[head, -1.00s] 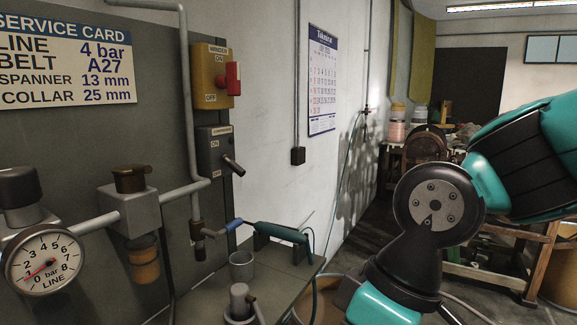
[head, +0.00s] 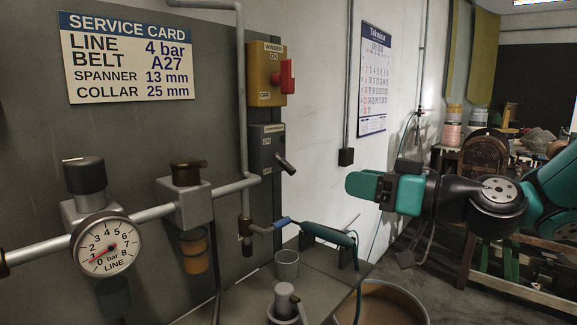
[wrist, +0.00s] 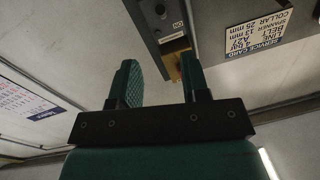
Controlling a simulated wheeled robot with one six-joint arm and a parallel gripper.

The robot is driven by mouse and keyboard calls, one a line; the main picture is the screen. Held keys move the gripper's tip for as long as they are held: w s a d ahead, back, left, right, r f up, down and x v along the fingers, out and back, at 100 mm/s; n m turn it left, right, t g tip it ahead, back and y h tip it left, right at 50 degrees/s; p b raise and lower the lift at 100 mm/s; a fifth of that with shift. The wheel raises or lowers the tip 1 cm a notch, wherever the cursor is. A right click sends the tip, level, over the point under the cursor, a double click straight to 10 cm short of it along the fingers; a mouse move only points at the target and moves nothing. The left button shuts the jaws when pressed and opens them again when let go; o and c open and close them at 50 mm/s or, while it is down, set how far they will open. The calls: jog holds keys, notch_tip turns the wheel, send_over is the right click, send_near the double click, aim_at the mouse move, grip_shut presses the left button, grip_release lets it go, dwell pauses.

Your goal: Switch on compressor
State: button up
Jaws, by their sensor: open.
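The compressor switch is a dark grey box (head: 266,150) on the panel, labelled compressor and ON, with a dark lever (head: 286,164) sticking out and slanting down to the right. My gripper (head: 352,187) is in the head view, to the right of the lever and slightly lower, apart from it, with its fingers towards the panel. In the wrist view my gripper (wrist: 157,72) has its two green fingers spread with nothing between them. The wrist view is turned over; a grey switch box (wrist: 158,32) with an ON label shows beyond the fingers.
A yellow winder box (head: 266,72) with a red handle (head: 287,76) sits just above. Left are pipes, a line gauge (head: 107,246) reading near 0, and a service card (head: 128,58). Below, a green-handled tool (head: 328,234) and a cup (head: 286,263) stand on the bench.

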aim_at(289, 164)
jog(key=p+x, duration=0.6)
jog(key=x, duration=0.7)
jog(key=shift+w+a, duration=0.2)
jog(key=shift+a, duration=0.15)
jog(key=shift+w+a, duration=0.35)
jog(key=shift+a, duration=0.1)
jog(key=shift+f, duration=0.1)
grip_shut()
